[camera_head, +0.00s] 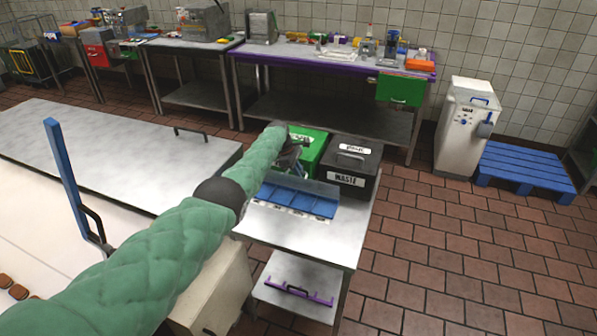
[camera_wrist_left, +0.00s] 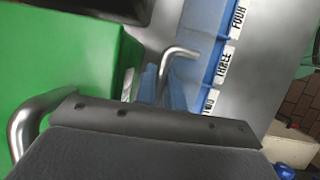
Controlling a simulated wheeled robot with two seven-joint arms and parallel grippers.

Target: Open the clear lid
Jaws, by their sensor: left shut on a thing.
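The clear lid (camera_head: 318,187) is a see-through grey panel at the back of the blue container (camera_head: 305,203) on the metal side table. It looks tilted up, but its exact angle is hard to tell. The container's front row of blue sections is uncovered. My left gripper (camera_head: 289,156) reaches to the lid's back left side and is shut on it; the sleeve and wrist hide part of the contact. In the left wrist view, the blue container (camera_wrist_left: 212,70) shows labels TWO, THREE and FOUR, beside curved metal bars (camera_wrist_left: 180,52). My right gripper is out of view.
A green bin (camera_head: 316,146) and a black waste bin (camera_head: 350,165) stand right behind the container. The green bin (camera_wrist_left: 50,60) fills the left of the wrist view.

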